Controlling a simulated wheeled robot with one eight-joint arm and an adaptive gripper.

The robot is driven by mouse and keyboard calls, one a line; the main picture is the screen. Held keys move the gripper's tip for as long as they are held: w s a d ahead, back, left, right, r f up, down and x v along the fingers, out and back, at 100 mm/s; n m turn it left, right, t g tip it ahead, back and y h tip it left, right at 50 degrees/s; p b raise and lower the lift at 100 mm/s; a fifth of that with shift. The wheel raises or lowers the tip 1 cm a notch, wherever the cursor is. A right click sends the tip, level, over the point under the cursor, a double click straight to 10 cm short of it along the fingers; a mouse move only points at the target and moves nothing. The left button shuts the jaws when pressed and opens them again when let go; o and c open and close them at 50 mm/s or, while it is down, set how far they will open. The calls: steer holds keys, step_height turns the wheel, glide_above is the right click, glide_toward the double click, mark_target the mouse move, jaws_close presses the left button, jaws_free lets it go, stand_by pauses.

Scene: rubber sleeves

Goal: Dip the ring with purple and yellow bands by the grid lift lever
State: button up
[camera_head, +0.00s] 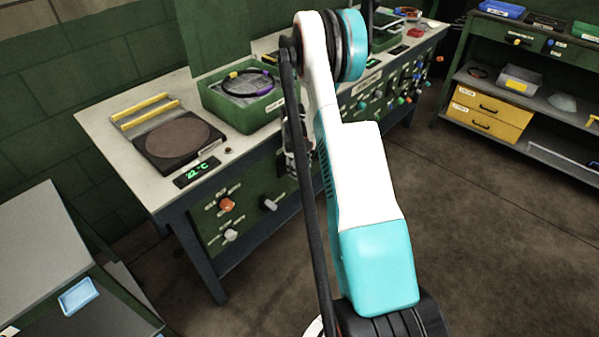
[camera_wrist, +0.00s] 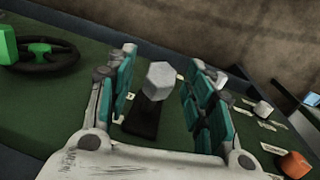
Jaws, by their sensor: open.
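The ring with purple and yellow bands (camera_head: 265,91) lies over the grid inside a green open-topped bath (camera_head: 232,115) on the bench in the head view. A lever with a pale grey knob (camera_head: 268,204) is on the bench's green front panel. In the wrist view a pale faceted knob on a dark stem (camera_wrist: 159,79), which looks like this lever, shows between my fingers. My gripper (camera_wrist: 162,88) is open, one finger on each side of the knob in the picture. I see no contact. In the head view my arm hides much of the gripper (camera_head: 297,140).
An orange knob (camera_head: 226,205) and a white knob (camera_head: 231,235) sit left of the lever. A hotplate (camera_head: 178,141) with a display stands left of the bath. A black wheel with green parts (camera_wrist: 42,57) is left in the wrist view. The floor before the bench is clear.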

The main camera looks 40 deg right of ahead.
steer(key=shift+f, duration=0.55)
jaws_close()
